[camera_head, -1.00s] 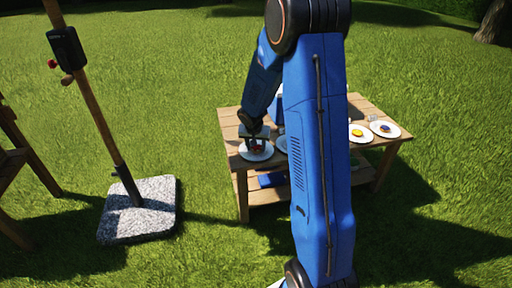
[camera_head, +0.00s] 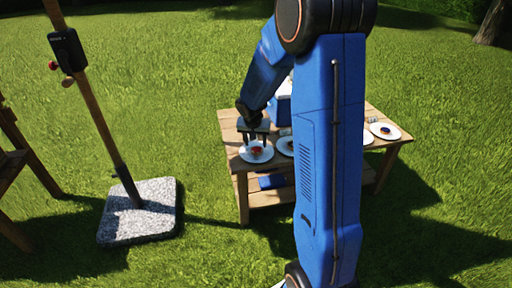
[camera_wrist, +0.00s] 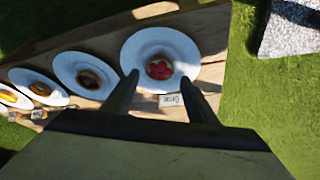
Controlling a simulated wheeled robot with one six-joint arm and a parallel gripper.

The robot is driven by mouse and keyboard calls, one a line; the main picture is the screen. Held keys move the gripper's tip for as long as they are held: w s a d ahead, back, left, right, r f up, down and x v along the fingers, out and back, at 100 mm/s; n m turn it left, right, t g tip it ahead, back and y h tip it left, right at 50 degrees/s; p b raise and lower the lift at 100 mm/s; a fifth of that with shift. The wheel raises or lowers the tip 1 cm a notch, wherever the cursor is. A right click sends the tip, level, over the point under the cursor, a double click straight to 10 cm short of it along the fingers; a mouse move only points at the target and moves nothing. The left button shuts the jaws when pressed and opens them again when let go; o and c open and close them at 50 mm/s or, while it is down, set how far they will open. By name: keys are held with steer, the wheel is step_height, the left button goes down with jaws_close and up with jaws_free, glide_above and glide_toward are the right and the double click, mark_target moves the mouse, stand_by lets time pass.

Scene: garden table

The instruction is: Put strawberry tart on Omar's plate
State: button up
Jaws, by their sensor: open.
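The strawberry tart (camera_head: 257,150), small and red-topped, sits on the white plate (camera_head: 258,160) at the near left corner of the wooden table. In the wrist view the tart (camera_wrist: 159,68) lies near the middle of that plate (camera_wrist: 188,52). A small white name card (camera_wrist: 172,100) stands at the plate's edge; its lettering looks like "Omar" but is hard to read. My gripper (camera_head: 255,139) is above the tart. In the wrist view my gripper (camera_wrist: 158,80) is open, its fingers apart on either side, with nothing held.
Several other plates line the table, including one with a brown tart (camera_wrist: 90,79) and one with a yellow item (camera_wrist: 8,97). A blue and white box (camera_head: 281,108) stands behind, partly hidden by my arm. A blue item (camera_head: 271,181) lies on the lower shelf. A post on a stone base (camera_head: 140,210) stands left.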

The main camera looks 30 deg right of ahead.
steer(key=s+a+r+n, duration=0.2)
steer(key=s+a+r, duration=0.3)
steer(key=s+r, duration=0.35)
steer(key=s+a+r+n, duration=0.1)
steer(key=s+a+r, duration=0.4)
steer(key=s+r, duration=0.4)
steer(key=s+a+n+y, duration=0.1)
steer(key=s+a+n, duration=0.1)
steer(key=s, duration=0.8)
steer(key=s+a+n+t+y, duration=0.1)
steer(key=s+a, duration=0.3)
steer(key=s, duration=0.6)
steer(key=shift+a+r+n+y, duration=0.25)
steer(key=shift+r+n+y, duration=0.15)
steer(key=shift+n, duration=0.5)
